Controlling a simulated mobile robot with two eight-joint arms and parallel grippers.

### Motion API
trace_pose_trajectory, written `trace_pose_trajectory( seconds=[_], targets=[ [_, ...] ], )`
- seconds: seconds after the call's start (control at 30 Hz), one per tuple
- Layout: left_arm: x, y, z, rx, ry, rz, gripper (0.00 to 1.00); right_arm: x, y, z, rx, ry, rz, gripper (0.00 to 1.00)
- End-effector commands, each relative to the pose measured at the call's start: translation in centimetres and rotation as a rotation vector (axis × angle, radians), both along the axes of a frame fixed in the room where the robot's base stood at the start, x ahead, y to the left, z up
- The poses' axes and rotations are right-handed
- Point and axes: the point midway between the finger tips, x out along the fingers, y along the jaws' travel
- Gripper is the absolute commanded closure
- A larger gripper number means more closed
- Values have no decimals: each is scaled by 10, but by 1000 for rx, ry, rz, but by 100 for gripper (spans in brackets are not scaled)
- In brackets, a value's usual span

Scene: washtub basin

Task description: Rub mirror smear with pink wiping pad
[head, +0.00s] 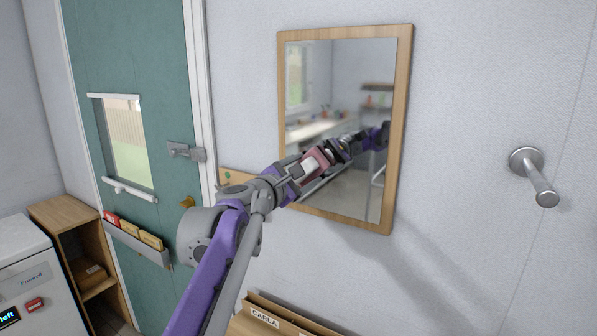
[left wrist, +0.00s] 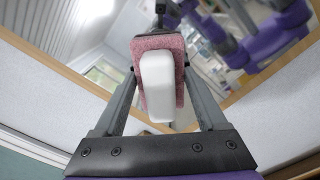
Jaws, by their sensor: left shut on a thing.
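A mirror (head: 345,70) in a wooden frame hangs on the wall at the centre of the head view. My left gripper (head: 308,166) reaches up to its lower left part. It is shut on the pink wiping pad (head: 321,157), at the mirror surface. In the left wrist view the pad (left wrist: 178,55) has a white block-shaped grip (left wrist: 156,85) between the two fingers, and its pink face is turned toward the mirror. I cannot tell whether it touches the glass. I cannot make out a smear; the arm, pad and their reflection cover part of the glass. My right gripper is not in view.
A metal wall peg (head: 535,178) sticks out to the right of the mirror. A green door (head: 130,50) with a latch and file rack stands at left. A box labelled Carla (head: 265,317) is below. A wooden shelf unit (head: 65,212) and white appliance (head: 25,265) are at lower left.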

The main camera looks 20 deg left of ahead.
Motion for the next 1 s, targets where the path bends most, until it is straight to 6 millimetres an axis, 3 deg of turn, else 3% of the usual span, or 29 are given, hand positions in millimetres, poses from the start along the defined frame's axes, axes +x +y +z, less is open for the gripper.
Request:
trace_pose_trajectory(
  seconds=[0.7,1.0],
  targets=[
    [-6,-49,0,-1,-1,-4,70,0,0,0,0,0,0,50],
    [-8,-61,0,1,-1,-4,70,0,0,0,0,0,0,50]
  ],
)
